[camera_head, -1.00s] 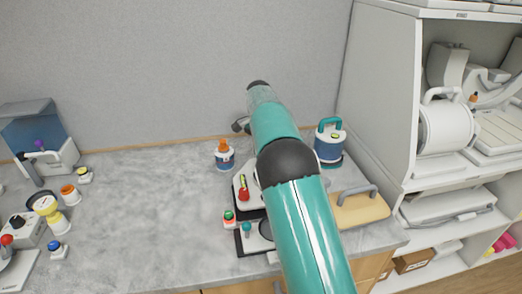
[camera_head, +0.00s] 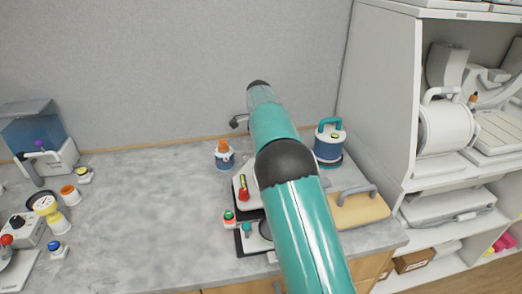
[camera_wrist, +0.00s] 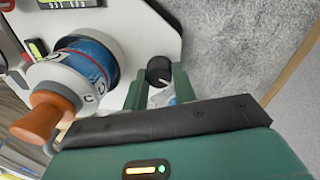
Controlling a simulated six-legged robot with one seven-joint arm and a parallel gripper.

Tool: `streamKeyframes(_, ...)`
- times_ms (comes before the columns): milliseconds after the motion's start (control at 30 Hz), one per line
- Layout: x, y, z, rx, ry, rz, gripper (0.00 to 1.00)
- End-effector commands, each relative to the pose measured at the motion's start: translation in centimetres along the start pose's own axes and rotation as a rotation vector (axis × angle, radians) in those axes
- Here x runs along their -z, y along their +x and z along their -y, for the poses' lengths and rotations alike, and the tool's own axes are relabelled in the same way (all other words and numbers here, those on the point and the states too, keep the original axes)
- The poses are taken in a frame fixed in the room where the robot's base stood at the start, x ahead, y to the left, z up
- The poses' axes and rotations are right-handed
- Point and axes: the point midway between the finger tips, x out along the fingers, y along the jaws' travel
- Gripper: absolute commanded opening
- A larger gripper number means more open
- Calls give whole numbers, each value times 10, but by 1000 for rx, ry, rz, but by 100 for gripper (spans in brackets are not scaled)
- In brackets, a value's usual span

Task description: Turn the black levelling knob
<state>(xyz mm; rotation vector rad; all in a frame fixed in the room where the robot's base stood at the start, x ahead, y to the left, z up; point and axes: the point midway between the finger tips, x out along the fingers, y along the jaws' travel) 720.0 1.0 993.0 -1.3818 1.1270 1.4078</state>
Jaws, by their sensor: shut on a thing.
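The black levelling knob (camera_wrist: 159,70) shows in the wrist view, on the edge of a white instrument plate (camera_wrist: 146,26). My gripper (camera_wrist: 159,77) has its two green fingers on either side of the knob and is shut on it. The finger bases are partly hidden by the dark gripper body. In the head view my teal arm covers the knob and the gripper.
In the wrist view a blue and white dial with an orange handle (camera_wrist: 40,118) stands close left of the fingers. In the head view a white and blue canister (camera_head: 329,148) stands right of my arm.

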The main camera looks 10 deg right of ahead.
Motion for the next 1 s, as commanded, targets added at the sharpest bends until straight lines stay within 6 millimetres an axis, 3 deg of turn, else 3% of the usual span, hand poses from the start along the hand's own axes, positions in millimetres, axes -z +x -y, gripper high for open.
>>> streamKeyframes(67,0,-1,2,7,-2,-1,4)
streamKeyframes(100,0,-1,2,7,-2,-1,35)
streamKeyframes(200,0,-1,1,5,-2,-1,48)
streamKeyframes(567,0,-6,1,3,-2,0,48)
streamKeyframes(767,0,-38,1,6,-2,-1,48)
streamKeyframes(1000,0,-90,1,7,-2,-1,48)
